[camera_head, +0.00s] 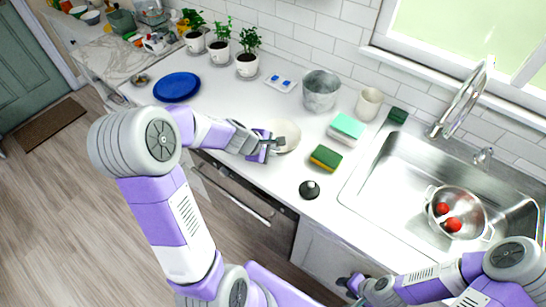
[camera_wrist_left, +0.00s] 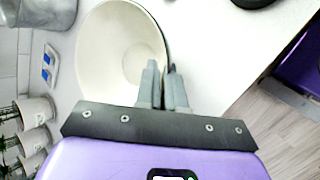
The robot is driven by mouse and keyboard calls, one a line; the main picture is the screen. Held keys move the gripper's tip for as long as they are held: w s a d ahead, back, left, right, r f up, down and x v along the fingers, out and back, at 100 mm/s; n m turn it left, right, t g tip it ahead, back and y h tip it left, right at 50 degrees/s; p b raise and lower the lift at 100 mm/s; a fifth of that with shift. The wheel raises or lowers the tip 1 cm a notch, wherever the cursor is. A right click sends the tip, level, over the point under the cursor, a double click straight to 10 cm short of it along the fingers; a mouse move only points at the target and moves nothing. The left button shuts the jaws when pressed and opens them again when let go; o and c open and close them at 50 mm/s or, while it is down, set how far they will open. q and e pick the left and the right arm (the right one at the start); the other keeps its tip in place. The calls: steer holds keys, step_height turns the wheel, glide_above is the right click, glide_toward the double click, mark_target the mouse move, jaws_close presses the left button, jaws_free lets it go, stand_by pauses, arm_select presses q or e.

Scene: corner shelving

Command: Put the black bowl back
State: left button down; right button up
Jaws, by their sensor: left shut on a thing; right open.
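A bowl (camera_head: 290,132), cream inside, is at the counter's middle in the head view. In the left wrist view the bowl (camera_wrist_left: 112,50) shows a thin dark edge along its outer right side. My left gripper (camera_head: 278,144) is shut on the near rim, one finger inside and one outside; the fingers (camera_wrist_left: 165,82) show close together. I cannot tell whether the bowl touches the counter. A small black round object (camera_head: 309,190) lies nearer the counter's front edge. My right gripper (camera_head: 350,284) is open and empty, low in front of the counter.
A green sponge (camera_head: 326,158), teal-and-white block (camera_head: 345,128), metal bucket (camera_head: 321,91) and cream cup (camera_head: 369,104) stand right and behind. A blue plate (camera_head: 177,87) lies left, potted plants (camera_head: 247,63) behind. The sink (camera_head: 400,180) holds a colander (camera_head: 470,205). Counter left of the bowl is clear.

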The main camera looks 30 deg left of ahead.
arm_select(q)
steer(key=shift+w+f+b, duration=0.1)
steer(key=shift+f+b, duration=0.25)
steer(key=shift+f, duration=0.6)
arm_select(e)
steer(key=shift+f, duration=0.75)
arm_select(q)
steer(key=shift+f, duration=0.2)
steer(key=c, duration=1.2)
jaws_free()
steer(key=shift+c, duration=0.2)
arm_select(e)
steer(key=shift+f, duration=0.1)
arm_select(q)
steer(key=shift+r, duration=0.15)
